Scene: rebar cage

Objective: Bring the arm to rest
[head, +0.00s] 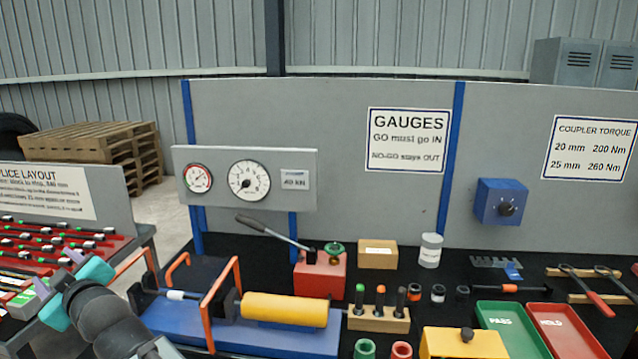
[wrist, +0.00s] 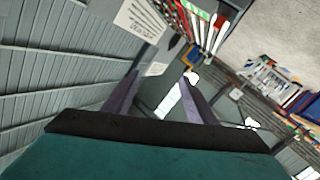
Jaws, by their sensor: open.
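My gripper (head: 57,270) is at the lower left of the head view, with teal jaw parts and pale purple fingers spread apart. It is in front of the red rack of bars. In the wrist view my gripper (wrist: 162,80) shows two purple fingers apart, with nothing clearly held between them. My dark arm link runs up from the bottom edge of the head view. The wrist view is tilted.
A red rack with several bars (head: 60,245) is close by my gripper. Right of my arm stand a blue press with a yellow cylinder (head: 285,309), an orange frame (head: 222,300), a red pump (head: 320,275), and green (head: 512,330) and red (head: 567,330) trays.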

